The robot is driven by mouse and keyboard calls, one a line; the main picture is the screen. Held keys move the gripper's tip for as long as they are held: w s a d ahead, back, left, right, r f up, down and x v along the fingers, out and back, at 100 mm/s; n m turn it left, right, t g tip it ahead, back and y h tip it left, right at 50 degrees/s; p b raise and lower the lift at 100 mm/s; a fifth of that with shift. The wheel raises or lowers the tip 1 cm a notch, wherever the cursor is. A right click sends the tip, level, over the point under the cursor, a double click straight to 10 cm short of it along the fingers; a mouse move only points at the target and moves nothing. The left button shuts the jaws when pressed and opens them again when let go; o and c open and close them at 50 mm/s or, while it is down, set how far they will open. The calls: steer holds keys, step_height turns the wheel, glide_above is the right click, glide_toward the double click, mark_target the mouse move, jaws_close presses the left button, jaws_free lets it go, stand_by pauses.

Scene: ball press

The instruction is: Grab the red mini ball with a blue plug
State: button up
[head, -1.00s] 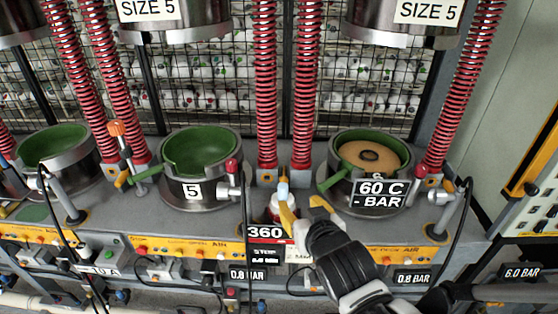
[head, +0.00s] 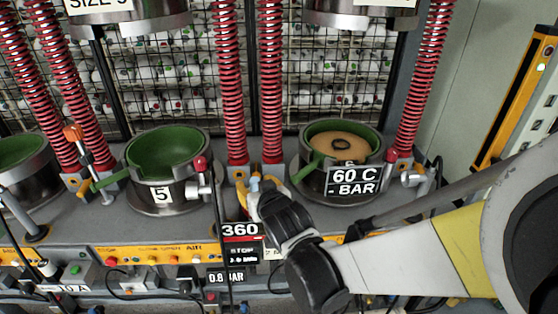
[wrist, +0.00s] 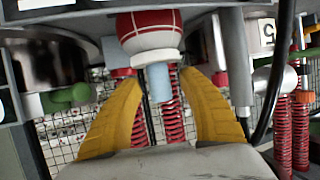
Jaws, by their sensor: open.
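The red mini ball (wrist: 150,28) has white lines and a white lower part. Its light blue plug (wrist: 158,82) points toward my gripper in the wrist view. My gripper (wrist: 162,76) is open, with one yellow finger on each side of the plug. Gaps show between the plug and both fingers, and nothing is held. In the head view, my gripper (head: 257,190) is between the two press moulds, and a bit of the light blue plug (head: 255,182) shows at its fingers. The rest of the ball is hidden there.
The green-lined mould marked 5 (head: 166,155) stands left of my gripper, and the mould with a tan disc (head: 342,142) stands right. Red springs (head: 270,85) rise just behind. A black hose (wrist: 278,75) hangs near the right finger in the wrist view.

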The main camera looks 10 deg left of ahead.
steer(key=shift+c, duration=0.9)
jaws_close()
steer(key=shift+s+r, duration=0.1)
